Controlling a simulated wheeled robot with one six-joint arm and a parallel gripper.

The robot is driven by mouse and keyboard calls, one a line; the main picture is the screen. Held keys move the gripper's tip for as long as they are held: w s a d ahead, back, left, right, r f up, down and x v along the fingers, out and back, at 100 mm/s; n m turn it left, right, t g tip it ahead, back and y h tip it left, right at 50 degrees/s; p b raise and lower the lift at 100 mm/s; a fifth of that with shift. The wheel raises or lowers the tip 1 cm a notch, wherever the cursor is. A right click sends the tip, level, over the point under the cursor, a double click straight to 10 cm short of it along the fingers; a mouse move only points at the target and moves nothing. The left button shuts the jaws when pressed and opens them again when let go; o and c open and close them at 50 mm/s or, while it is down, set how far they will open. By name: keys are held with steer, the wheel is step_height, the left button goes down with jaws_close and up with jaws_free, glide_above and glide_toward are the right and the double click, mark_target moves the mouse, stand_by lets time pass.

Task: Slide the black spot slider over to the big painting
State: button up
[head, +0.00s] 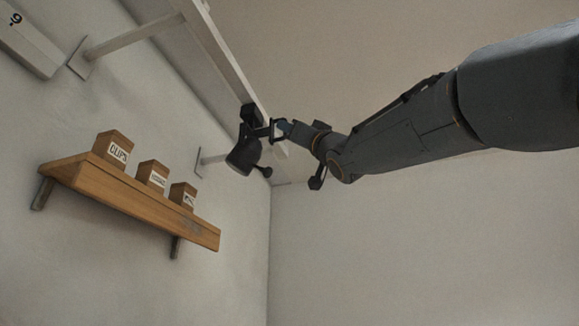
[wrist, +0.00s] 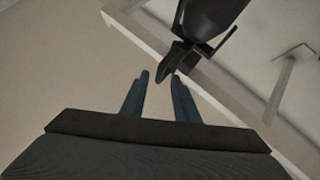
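The black spot slider (head: 243,154) hangs from the white rail (head: 228,62) in the head view, near the rail's far end. Its dark clamp sits on the rail and its lamp head points down. In the wrist view the black spot slider (wrist: 208,18) shows at the top, with a dark part reaching down to my fingertips. My gripper (wrist: 160,75) has its two blue-grey fingers apart. The tip of that dark part shows at the gap, close to the right finger; I cannot tell whether it is touched. In the head view my gripper (head: 281,128) is right beside the slider. No painting is in view.
A wooden shelf (head: 130,195) on the left wall holds three labelled boxes, one reading CLIPS (head: 114,150). White brackets (head: 130,40) hold the rail off the wall. A white marked panel (head: 28,38) is at the top left. The right wall is bare.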

steer(key=b+v, duration=0.3)
steer(key=v, duration=0.3)
steer(key=shift+d+f, duration=0.2)
steer(key=shift+f, duration=0.05)
steer(key=shift+s, duration=0.15)
